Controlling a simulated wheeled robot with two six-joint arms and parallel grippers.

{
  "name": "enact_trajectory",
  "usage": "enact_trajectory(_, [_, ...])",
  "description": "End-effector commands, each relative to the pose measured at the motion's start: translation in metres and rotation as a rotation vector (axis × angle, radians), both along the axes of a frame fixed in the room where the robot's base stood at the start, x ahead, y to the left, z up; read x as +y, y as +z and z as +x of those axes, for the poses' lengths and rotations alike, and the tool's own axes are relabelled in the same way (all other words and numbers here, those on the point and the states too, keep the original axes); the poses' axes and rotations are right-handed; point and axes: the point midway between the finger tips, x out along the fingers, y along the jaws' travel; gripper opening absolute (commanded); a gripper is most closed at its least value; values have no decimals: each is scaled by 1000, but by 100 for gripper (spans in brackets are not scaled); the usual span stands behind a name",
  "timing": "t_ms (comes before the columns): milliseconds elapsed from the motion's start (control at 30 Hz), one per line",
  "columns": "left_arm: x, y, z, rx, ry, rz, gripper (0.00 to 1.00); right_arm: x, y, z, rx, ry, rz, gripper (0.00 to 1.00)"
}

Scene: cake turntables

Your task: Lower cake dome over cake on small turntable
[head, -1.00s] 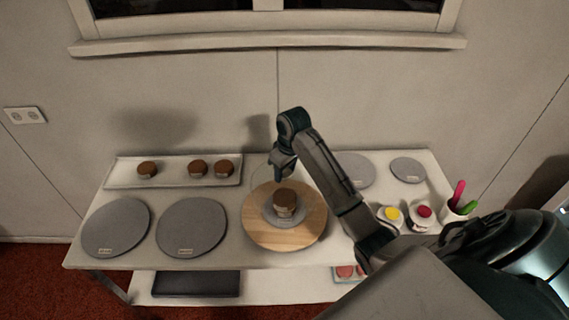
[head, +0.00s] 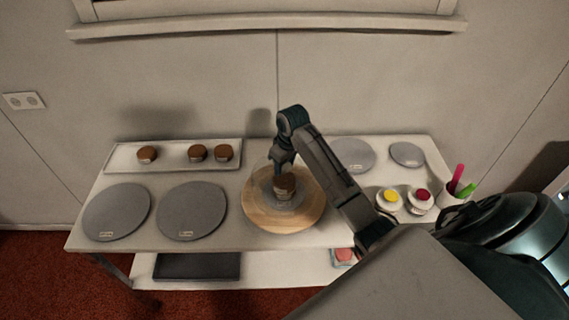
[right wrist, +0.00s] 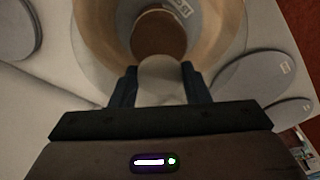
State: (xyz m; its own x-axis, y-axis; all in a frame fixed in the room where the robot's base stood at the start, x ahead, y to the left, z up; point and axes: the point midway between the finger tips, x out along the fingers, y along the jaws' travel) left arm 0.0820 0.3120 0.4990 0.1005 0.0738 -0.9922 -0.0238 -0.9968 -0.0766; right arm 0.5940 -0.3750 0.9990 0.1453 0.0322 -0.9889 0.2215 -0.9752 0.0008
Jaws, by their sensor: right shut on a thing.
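The small brown-topped cake (head: 285,184) stands on a grey disc in the middle of a round wooden turntable (head: 312,212). It also shows in the right wrist view (right wrist: 158,35). My right gripper (head: 283,168) is shut on the pale knob (right wrist: 161,72) of the clear cake dome (head: 262,180), just above the cake. The dome is see-through and faint and appears around and over the cake. I cannot tell whether its rim touches the wood. My left gripper is not in view.
Two large grey discs (head: 117,212) lie at the left of the white table (head: 160,255). A white tray (head: 172,161) with 3 cakes is at the back. Smaller grey discs (head: 407,154) lie back right. Yellow-topped (head: 389,198) and red-topped jars (head: 421,198) and a utensil cup (head: 452,192) stand right.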

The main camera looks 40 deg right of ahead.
Motion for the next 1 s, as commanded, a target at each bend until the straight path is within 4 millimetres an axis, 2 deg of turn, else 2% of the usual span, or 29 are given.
enact_trajectory(867, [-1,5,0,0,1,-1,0,0,-9,0,-1,1,0,2])
enact_trajectory(900, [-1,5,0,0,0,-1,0,0,-9,0,-1,0,0,44])
enact_trajectory(1000, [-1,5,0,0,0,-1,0,0,-9,0,-1,0,0,64])
